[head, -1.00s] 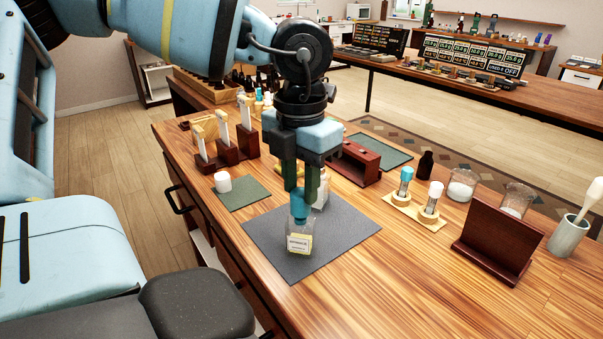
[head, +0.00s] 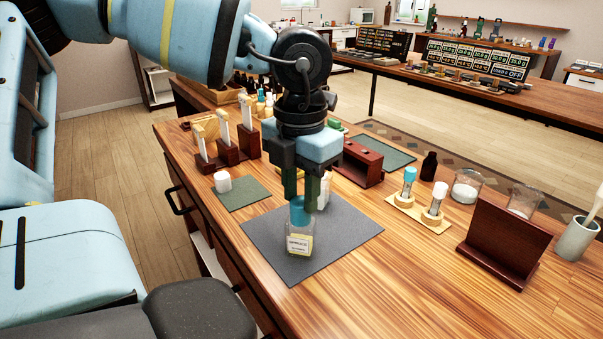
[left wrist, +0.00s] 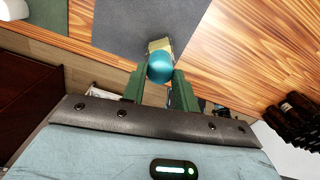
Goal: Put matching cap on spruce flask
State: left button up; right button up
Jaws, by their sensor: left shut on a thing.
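My left gripper (head: 307,192) points down over the dark grey mat (head: 345,235), shut on a teal cap (head: 299,214). The cap is on or just above the neck of a clear, labelled flask (head: 299,243) standing upright on the mat. I cannot tell whether cap and neck touch, and the label is too small to read. In the left wrist view the round teal cap (left wrist: 161,68) sits between the green fingers, with part of the flask's label (left wrist: 160,44) beyond it. My right gripper is not in view.
A white object (head: 324,188) stands close behind the fingers. A white cap (head: 222,182) lies on a green mat (head: 243,197) to the left. The table's front is clear.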

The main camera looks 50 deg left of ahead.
aim_at(300, 200)
pick_arm(q)
jog(key=shift+f, duration=0.15)
jog(key=o, duration=1)
jog(key=shift+r, duration=3.95)
